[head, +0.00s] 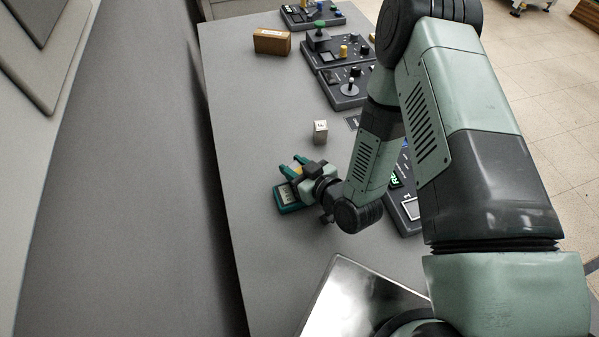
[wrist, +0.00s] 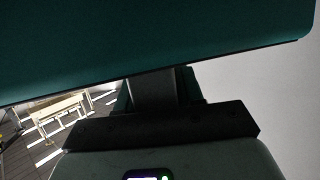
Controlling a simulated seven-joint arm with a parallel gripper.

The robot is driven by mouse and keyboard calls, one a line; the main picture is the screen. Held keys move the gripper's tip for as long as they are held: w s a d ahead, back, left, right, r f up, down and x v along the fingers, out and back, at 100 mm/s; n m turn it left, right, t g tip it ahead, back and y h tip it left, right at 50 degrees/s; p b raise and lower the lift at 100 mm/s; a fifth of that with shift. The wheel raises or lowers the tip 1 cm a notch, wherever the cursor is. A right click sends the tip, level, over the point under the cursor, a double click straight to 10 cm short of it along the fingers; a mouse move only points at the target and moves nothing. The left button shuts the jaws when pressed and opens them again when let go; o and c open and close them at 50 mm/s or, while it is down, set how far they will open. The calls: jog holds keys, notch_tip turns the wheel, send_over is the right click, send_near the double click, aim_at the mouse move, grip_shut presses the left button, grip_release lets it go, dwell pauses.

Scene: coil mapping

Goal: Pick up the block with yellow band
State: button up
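My gripper (head: 293,165) is low over the left-middle of the grey table in the head view, its two green fingers apart and pointing up-left. A small yellow patch (head: 298,171) shows between the fingers near their base. I cannot tell whether it is the block with yellow band or whether the fingers press on it. A pale block (head: 320,132) with a dark mark stands on the table beyond the gripper, apart from it; no yellow band shows on it. In the wrist view a large teal surface (wrist: 150,45) fills the top and hides the fingertips.
A brown box (head: 271,41) stands at the far left of the table (head: 250,115). Dark control panels (head: 345,85) line the right side. A shiny plate (head: 355,295) lies at the front.

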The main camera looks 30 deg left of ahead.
aim_at(299, 166)
grip_shut()
notch_tip(299, 166, up, 9)
jog(key=shift+s+d+r, duration=0.1)
jog(key=shift+d+r, duration=0.05)
jog(key=shift+r, duration=0.05)
jog(key=shift+s+d+r, duration=0.3)
jog(key=shift+s+d, duration=0.6)
jog(key=shift+d, duration=0.05)
notch_tip(299, 166, down, 5)
jog(key=shift+s+r, duration=0.1)
jog(key=shift+f, duration=2.5)
